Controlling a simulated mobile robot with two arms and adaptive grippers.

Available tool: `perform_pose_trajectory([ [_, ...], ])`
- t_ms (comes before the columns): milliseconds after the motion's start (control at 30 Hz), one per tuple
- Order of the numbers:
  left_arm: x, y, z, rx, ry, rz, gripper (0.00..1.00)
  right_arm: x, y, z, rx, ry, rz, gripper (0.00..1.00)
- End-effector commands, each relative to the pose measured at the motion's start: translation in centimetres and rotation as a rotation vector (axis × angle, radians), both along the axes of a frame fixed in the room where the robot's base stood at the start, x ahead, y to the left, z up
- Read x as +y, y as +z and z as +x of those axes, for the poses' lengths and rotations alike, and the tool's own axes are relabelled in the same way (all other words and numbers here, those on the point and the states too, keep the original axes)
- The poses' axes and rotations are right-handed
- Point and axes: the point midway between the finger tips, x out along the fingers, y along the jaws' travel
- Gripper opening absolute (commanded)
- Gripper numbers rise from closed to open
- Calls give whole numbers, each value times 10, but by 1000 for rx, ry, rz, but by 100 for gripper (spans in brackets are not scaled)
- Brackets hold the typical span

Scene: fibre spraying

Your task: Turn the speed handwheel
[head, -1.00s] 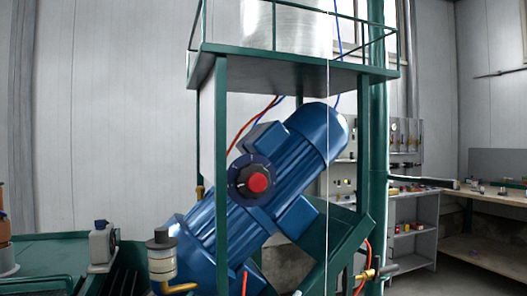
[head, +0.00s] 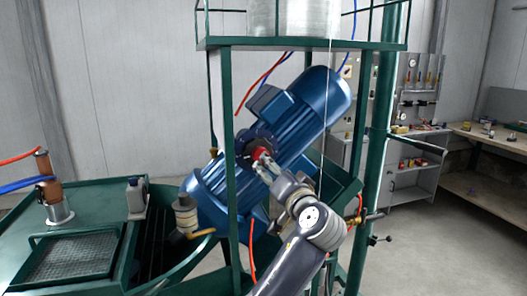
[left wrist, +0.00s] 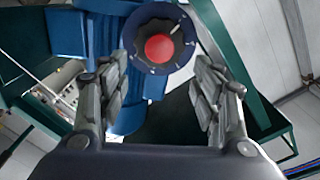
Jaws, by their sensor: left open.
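The speed handwheel is a dark round dial with white marks and a red hub, on the blue motor (head: 315,95). In the head view the handwheel (head: 250,138) is partly hidden by my gripper. In the left wrist view the handwheel (left wrist: 158,45) shows whole, just beyond the fingertips and between their lines. My left gripper (head: 264,160) reaches up to it from below right, its fingers close to the red hub. In the left wrist view my left gripper (left wrist: 160,70) is open and holds nothing. I cannot tell whether a finger touches the hub. My right gripper is not in view.
A green frame post (head: 232,200) stands just left of the handwheel, and a thicker green post (head: 378,150) stands to the right. A green tank with a grate (head: 75,255) is at the left. A workbench (head: 500,195) and open floor lie at the right.

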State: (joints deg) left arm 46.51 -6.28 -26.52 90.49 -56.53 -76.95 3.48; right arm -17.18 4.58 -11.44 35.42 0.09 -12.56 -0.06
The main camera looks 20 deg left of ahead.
Motion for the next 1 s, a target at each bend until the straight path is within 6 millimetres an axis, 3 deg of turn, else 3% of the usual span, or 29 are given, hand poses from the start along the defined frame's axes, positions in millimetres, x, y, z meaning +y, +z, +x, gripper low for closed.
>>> perform_pose_trajectory([
  [500, 48, 2, 71, -1, -1, 1, 59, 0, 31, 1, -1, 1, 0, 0],
  [1000, 57, 0, 83, -2, -2, -1, 59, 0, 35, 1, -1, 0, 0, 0],
])
